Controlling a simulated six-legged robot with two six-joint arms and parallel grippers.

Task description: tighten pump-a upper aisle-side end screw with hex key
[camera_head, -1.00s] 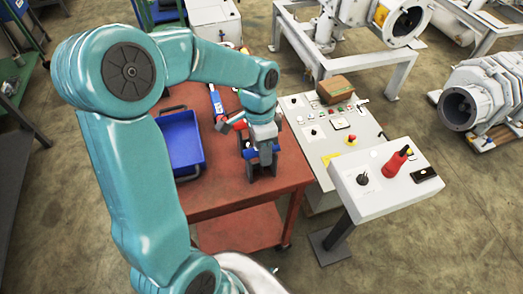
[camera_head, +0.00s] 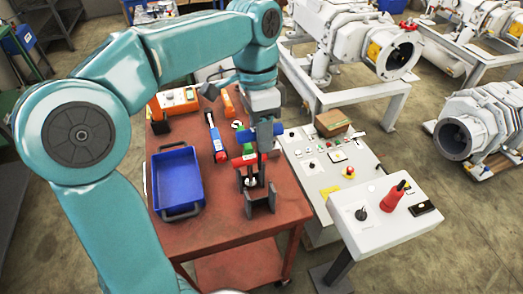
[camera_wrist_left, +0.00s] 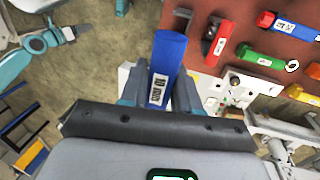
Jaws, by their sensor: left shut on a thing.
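My left gripper (camera_head: 266,140) hangs above the red-brown table, with a blue handle (camera_head: 278,128) partly showing between its fingers. In the left wrist view my left gripper (camera_wrist_left: 158,95) is shut on this blue-handled tool (camera_wrist_left: 169,55), which has a white size label that I cannot read for sure. Its metal end is hidden. A white pump (camera_head: 390,50) with a round open flange stands on a frame at the upper right. I cannot tell which pump is pump-a, and its end screws are too small to make out. My right gripper is out of view.
On the table (camera_head: 225,220) are a blue tray (camera_head: 180,180), a dark holder (camera_head: 262,200), a red-handled tool (camera_head: 245,160) and a blue-and-red tool (camera_head: 215,138). A control panel (camera_head: 335,160) and a white pedestal box (camera_head: 385,205) stand to the right. Another pump (camera_head: 475,130) sits low at the far right.

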